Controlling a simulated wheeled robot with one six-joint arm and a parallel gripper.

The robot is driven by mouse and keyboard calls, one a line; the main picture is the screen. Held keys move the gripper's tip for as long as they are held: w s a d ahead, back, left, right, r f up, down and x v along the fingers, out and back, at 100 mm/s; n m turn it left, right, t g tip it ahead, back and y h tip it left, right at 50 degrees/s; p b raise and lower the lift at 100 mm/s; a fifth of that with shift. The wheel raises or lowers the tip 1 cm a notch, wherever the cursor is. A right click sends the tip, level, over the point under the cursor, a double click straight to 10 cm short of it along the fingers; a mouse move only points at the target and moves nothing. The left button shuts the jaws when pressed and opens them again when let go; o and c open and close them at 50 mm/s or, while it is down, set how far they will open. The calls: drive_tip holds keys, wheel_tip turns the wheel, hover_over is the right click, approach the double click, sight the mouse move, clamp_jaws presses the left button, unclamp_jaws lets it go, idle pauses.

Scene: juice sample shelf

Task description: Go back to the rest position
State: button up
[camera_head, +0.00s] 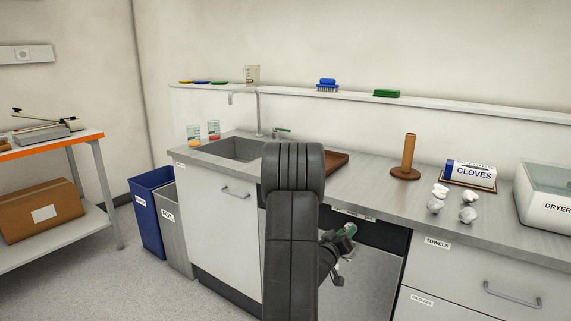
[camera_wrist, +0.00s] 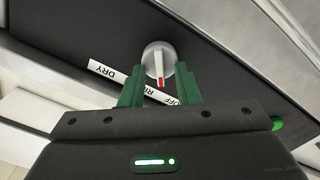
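My gripper (camera_wrist: 159,70) shows in the wrist view with its two green fingers apart and nothing held between them. A round silver knob (camera_wrist: 156,52) with a red-tipped pointer appears just beyond and between the fingertips, on a dark panel. Whether the fingers touch the knob is unclear. White labels lie around it, among them a DRY label (camera_wrist: 104,70) and a partly hidden OFF label. In the head view, my gripper (camera_head: 346,232) is low in front of the dark panel under the counter, and my arm hides part of the counter front.
The counter (camera_head: 370,174) carries a brown tray (camera_head: 337,160), a wooden holder (camera_head: 408,160), a gloves box (camera_head: 470,174) and a dryer (camera_head: 548,192). Two beakers stand by the sink (camera_head: 232,150). Blue and grey bins (camera_head: 150,215) stand left; floor between them and the orange-edged table is clear.

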drive_tip(key=m, duration=0.3)
drive_tip(key=m+b, duration=0.1)
drive_tip(key=m, duration=0.2)
drive_tip(key=m+b, duration=0.1)
drive_tip(key=m, duration=0.3)
drive_tip(key=shift+s+d, duration=0.1)
drive_tip(key=shift+s, duration=0.15)
idle(0.4)
